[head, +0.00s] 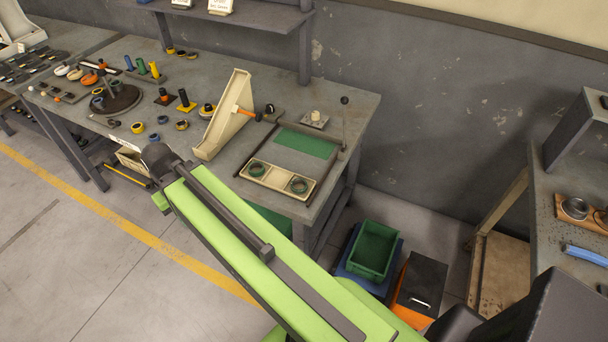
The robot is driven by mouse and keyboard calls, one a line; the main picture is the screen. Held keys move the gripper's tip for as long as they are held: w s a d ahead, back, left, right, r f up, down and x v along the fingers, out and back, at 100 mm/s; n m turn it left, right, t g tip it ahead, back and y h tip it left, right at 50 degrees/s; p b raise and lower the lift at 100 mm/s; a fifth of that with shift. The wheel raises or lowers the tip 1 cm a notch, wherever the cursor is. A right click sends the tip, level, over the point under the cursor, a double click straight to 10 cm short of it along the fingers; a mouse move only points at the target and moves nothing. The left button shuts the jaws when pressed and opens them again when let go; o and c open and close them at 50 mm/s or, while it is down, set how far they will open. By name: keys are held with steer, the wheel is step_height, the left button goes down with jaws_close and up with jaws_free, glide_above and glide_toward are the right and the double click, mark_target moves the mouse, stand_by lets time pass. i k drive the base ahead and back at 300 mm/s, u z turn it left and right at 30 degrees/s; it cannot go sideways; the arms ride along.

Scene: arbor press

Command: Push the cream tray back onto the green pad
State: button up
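The cream tray (277,178) lies on the workbench (352,115) near its front right edge, with two dark green rings set in it, one at each end. The green pad (305,143) lies flat behind the tray, toward the wall. A strip of grey surface shows between tray and pad, so the tray is off the pad. Thin dark rails run along both sides. My green arm reaches up from the bottom right, in front of the bench and left of the tray. I cannot make out my gripper or its fingers.
A tall cream angled stand (226,117) with an orange-handled hammer (243,110) is left of the pad. A small block with a cream knob (315,118) and a black-knobbed lever (344,120) stand behind and right.

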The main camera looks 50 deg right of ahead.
mark_target(277, 179)
steer(key=z, duration=1)
steer(key=k, duration=0.9)
steer(key=u, duration=0.05)
steer(key=i, duration=0.9)
steer(key=u, duration=0.35)
steer(key=k, duration=0.95)
steer(key=z, duration=0.25)
steer(key=i, duration=1)
steer(key=z, duration=0.1)
